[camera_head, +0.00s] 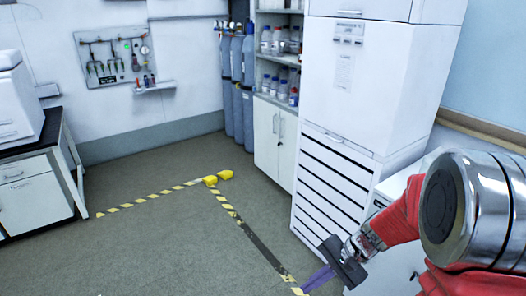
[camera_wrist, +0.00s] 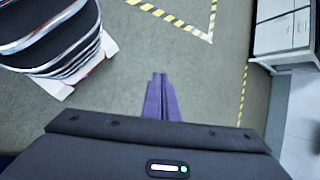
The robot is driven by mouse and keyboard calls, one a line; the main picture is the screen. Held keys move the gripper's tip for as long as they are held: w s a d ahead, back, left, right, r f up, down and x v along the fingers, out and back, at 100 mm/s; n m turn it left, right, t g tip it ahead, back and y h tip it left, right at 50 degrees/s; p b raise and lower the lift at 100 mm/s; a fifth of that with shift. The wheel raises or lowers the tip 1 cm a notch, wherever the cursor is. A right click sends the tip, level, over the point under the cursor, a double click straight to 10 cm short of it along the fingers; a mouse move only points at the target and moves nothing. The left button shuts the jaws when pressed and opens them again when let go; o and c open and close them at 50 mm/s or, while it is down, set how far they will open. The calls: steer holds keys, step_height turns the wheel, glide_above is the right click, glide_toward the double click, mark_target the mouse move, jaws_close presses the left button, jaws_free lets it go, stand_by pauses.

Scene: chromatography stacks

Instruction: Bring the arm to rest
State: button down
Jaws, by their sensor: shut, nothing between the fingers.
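My gripper (camera_head: 318,278) shows at the lower right of the head view, at the end of my red and silver arm. It points down and left, above the floor beside the white cabinet stack. In the wrist view its two purple fingers (camera_wrist: 160,97) are together, with nothing between them. The floor lies beneath the fingertips there.
A tall white chromatography stack (camera_head: 345,90) stands close to my arm. A white counter (camera_head: 390,185) is right beside and behind the arm. Gas cylinders (camera_head: 237,90) and a bottle shelf (camera_head: 280,60) are at the back. Yellow-black tape (camera_head: 150,200) marks the open floor.

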steer(key=s+d+r+n+t+h, duration=0.1)
steer(key=s+r+n+t+h, duration=0.2)
steer(key=s+r, duration=0.4)
steer(key=s+d+r+n+t+h, duration=0.1)
steer(key=s+r+n+h, duration=0.3)
steer(key=r, duration=0.9)
steer(key=s+n+t, duration=0.1)
steer(key=s+n, duration=0.1)
steer(key=s, duration=0.1)
steer(key=shift+s+d+t, duration=0.2)
steer(key=shift+d+t, duration=0.15)
steer(key=shift+t, duration=0.05)
steer(key=shift+r, duration=0.1)
stand_by(0.6)
